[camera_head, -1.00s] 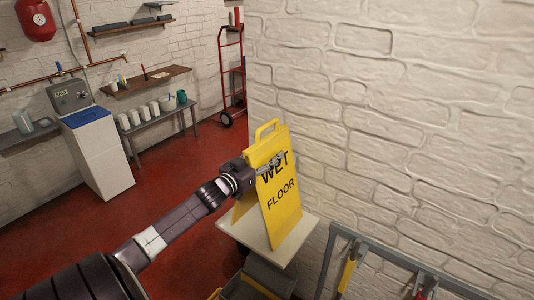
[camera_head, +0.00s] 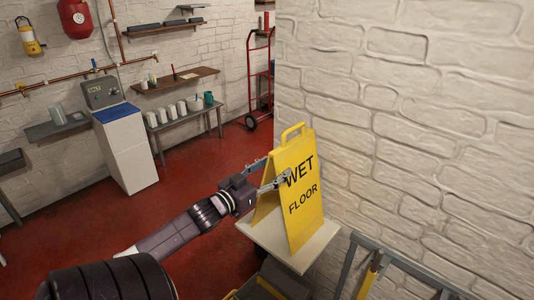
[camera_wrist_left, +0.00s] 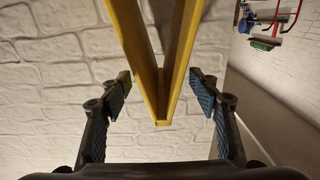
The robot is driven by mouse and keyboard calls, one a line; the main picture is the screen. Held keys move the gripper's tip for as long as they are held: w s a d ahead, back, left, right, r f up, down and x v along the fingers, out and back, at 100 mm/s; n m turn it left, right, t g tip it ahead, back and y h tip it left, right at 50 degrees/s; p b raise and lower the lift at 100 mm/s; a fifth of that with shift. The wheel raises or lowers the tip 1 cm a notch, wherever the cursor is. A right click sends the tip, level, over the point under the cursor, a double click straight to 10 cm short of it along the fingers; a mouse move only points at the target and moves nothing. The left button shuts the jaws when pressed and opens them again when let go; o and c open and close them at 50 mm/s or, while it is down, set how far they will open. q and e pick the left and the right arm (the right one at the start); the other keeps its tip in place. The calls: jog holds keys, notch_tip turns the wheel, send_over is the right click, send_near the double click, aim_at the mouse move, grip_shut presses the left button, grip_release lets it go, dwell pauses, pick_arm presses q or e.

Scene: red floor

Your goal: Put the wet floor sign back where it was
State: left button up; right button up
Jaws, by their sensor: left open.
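The yellow wet floor sign (camera_head: 301,215) stands upright, folded in an A shape, on a small pale stand (camera_head: 318,246) beside the white brick wall. My left gripper (camera_head: 272,172) is at the sign's upper left side, open, with one finger in front of the front panel and the other towards its rear side. In the left wrist view the sign's two panels (camera_wrist_left: 155,85) lie between the spread fingers (camera_wrist_left: 163,86), with gaps on both sides. My right gripper is not in view.
The brick wall (camera_head: 420,130) rises close on the right. A metal rail (camera_head: 400,264) with hanging tools is at the lower right. A grey container with a yellow edge (camera_head: 258,288) sits below the stand. Red floor (camera_head: 200,165) is open to the left.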

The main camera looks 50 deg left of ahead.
pick_arm(q)
jog(key=shift+s+d, duration=0.2)
jog(key=shift+s, duration=1.15)
jog(key=shift+f, duration=0.1)
jog(key=s+f+g+y, duration=0.1)
jog(key=s+f+g, duration=0.25)
jog(key=f, duration=0.95)
jog(key=s+d+f+n+g, duration=0.15)
jog(key=s+f, duration=0.35)
jog(key=f, duration=0.8)
jog(key=s+f+g+y, duration=0.1)
jog(key=s+f+g, duration=0.3)
jog(key=f, duration=0.9)
jog(key=s+d+f+m+g+h, duration=0.2)
jog(key=s+d+f+g, duration=0.2)
jog(key=s+d+f, duration=0.95)
jog(key=s+d+f+m+g+h, duration=0.1)
jog(key=s+d+f+g, duration=0.1)
jog(key=s+d+f, duration=0.3)
jog(key=s+d+f+m+g, duration=0.2)
jog(key=s+d+f, duration=0.4)
jog(key=s, duration=0.5)
jog(key=d, duration=0.2)
jog(key=shift+s+d+h, duration=0.3)
jog(key=shift+d+h, duration=0.05)
jog(key=shift+h, duration=0.05)
